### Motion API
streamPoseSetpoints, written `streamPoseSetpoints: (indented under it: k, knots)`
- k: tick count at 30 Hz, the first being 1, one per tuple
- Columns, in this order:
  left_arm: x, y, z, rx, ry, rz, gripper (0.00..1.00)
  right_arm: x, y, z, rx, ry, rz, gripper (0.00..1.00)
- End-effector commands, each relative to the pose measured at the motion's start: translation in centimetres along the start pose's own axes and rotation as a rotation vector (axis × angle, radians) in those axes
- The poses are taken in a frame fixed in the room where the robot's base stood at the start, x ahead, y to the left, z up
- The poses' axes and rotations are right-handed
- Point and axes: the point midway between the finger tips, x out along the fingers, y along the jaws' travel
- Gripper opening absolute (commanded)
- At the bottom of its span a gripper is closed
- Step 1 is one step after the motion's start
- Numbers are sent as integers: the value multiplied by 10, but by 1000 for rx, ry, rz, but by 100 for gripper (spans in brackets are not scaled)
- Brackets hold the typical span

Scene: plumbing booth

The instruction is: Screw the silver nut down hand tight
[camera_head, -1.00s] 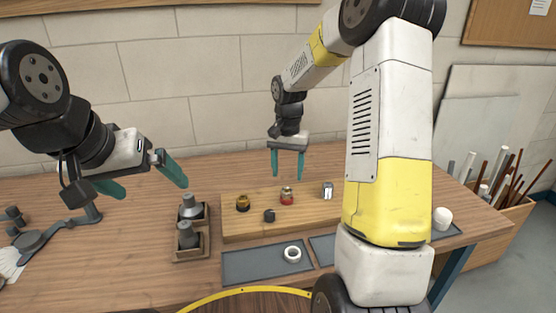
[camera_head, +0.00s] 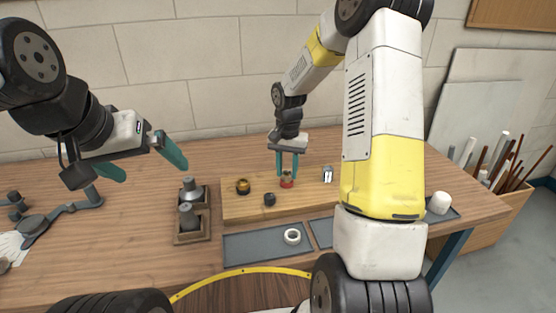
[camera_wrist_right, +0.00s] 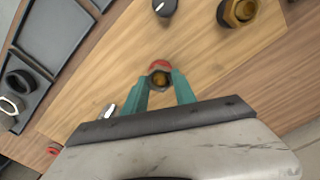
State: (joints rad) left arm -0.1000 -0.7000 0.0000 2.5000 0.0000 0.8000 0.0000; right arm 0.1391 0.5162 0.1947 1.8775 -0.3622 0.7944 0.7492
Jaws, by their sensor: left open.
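The silver nut (camera_wrist_right: 160,79) sits on a red-based fitting on the wooden board (camera_head: 308,207). In the head view, the fitting's red part (camera_head: 287,184) shows just below my right fingertips. My right gripper (camera_head: 287,172) points down, with one teal finger on each side of the nut. In the right wrist view, the fingertips (camera_wrist_right: 161,82) flank the nut closely and appear to touch it. The fingers partly hide the nut in the head view. My left gripper (camera_head: 146,163) is open and empty, raised above the left part of the bench.
A brass fitting (camera_head: 243,186), a black fitting (camera_head: 269,199) and a silver piece (camera_head: 327,174) stand on the board near the nut. A wooden holder (camera_head: 193,238) with grey parts stands left.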

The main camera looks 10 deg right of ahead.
Motion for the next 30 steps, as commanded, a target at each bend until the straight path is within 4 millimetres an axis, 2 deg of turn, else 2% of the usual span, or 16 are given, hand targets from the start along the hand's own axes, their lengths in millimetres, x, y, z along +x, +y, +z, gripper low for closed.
streamPoseSetpoints:
  k: [1,2,7,15,20,27,30]
  knots:
    - [0,0,0,0,0,0,100,0,0,0,0,0,0,5]
    - [0,0,0,0,0,0,100,0,0,0,0,0,0,0]
    - [0,0,0,0,0,0,100,0,-1,0,46,1,0,0]
    - [0,0,0,0,0,0,100,1,-1,0,458,2,1,0]
    - [0,0,0,0,0,0,100,2,0,0,566,1,0,0]
    - [0,0,0,0,0,0,100,3,-1,0,937,3,0,0]
    - [0,0,0,0,0,0,100,3,0,0,1030,2,-1,0]
